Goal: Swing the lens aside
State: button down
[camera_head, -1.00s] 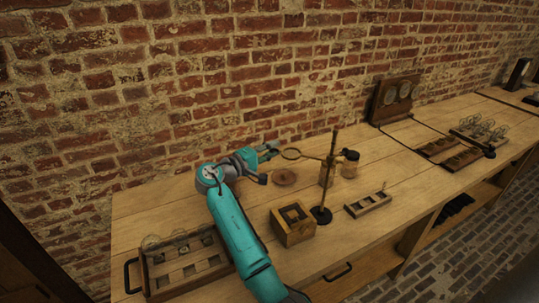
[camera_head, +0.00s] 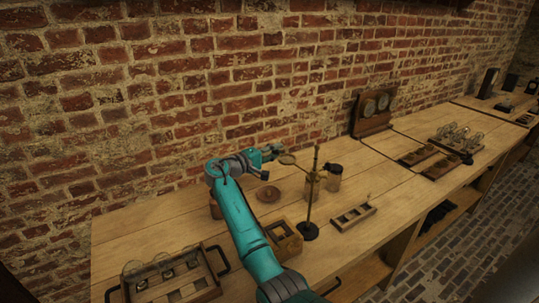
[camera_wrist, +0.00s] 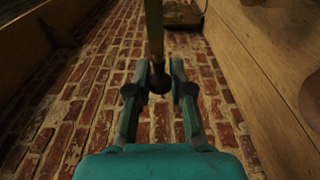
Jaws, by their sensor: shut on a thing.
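The lens (camera_head: 287,159), a round ring on a side arm, stands out to the left of its upright stand (camera_head: 310,205), toward the brick wall. The stand has a round dark base on the bench. My gripper (camera_head: 276,153) is at the lens's outer edge, above the bench. In the wrist view, my gripper (camera_wrist: 159,86) is shut on a small dark knob (camera_wrist: 158,80) between its fingertips. A narrow brass-green bar (camera_wrist: 154,35) rises beyond the knob; it looks like the lens seen edge-on.
A wooden disc (camera_head: 268,194), a square wooden box (camera_head: 282,237) and a slotted rack (camera_head: 353,217) are close by. A handled tray (camera_head: 213,290) is at front left. The brick wall (camera_head: 150,140) is behind my arm.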

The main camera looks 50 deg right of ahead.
jog(key=shift+s+d, duration=0.15)
jog(key=shift+d, duration=0.3)
jog(key=c, duration=1)
grip_release()
jog(key=shift+c, duration=0.2)
jog(key=w+a, duration=0.2)
jog(key=a, duration=0.9)
jog(key=shift+a, duration=0.4)
jog(key=shift+w, duration=0.1)
